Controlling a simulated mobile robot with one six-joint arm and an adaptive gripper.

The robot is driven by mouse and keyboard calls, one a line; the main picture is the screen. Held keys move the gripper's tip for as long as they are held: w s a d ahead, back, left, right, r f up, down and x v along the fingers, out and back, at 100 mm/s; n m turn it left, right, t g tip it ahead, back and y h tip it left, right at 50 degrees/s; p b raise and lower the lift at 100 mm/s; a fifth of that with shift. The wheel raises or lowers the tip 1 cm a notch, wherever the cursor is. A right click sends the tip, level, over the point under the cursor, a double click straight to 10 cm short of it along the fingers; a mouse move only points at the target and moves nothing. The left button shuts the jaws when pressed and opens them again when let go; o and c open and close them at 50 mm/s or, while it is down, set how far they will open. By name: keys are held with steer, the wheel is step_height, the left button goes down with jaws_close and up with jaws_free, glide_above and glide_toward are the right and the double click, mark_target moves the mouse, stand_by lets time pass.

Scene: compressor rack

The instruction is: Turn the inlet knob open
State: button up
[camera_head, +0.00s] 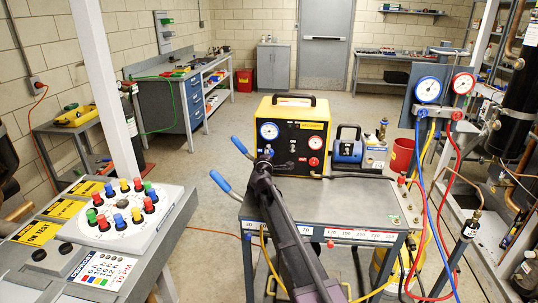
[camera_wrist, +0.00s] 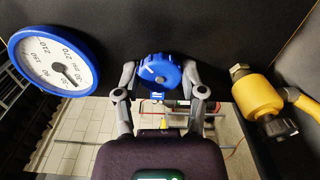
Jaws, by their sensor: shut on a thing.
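A round blue ribbed knob (camera_wrist: 160,70) with a white mark on its face sits between the two fingers of my gripper (camera_wrist: 159,77) in the wrist view. The fingers are closed on its left and right sides. A blue-rimmed gauge (camera_wrist: 53,62) is left of the knob. In the head view, my gripper (camera_head: 266,158) is at the front of the yellow and black machine (camera_head: 294,112), below and beside its blue gauge (camera_head: 269,131). My arm hides the blue knob there.
A yellow fitting (camera_wrist: 259,93) with a dark end stands right of my gripper. The machine also carries a red gauge (camera_head: 315,143) and a red knob (camera_head: 313,161). It stands on a grey cart (camera_head: 345,205) beside a blue pump (camera_head: 349,148). Hoses hang at the right.

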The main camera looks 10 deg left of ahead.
steer(key=n, duration=0.4)
steer(key=shift+n, duration=2.7)
steer(key=o, duration=1.1)
steer(key=shift+f, duration=0.1)
steer(key=shift+o, duration=0.2)
steer(key=shift+s, duration=0.15)
steer(key=s, duration=1.1)
steer(key=shift+s+a, duration=0.25)
steer(key=shift+s, duration=0.1)
steer(key=shift+s, duration=0.1)
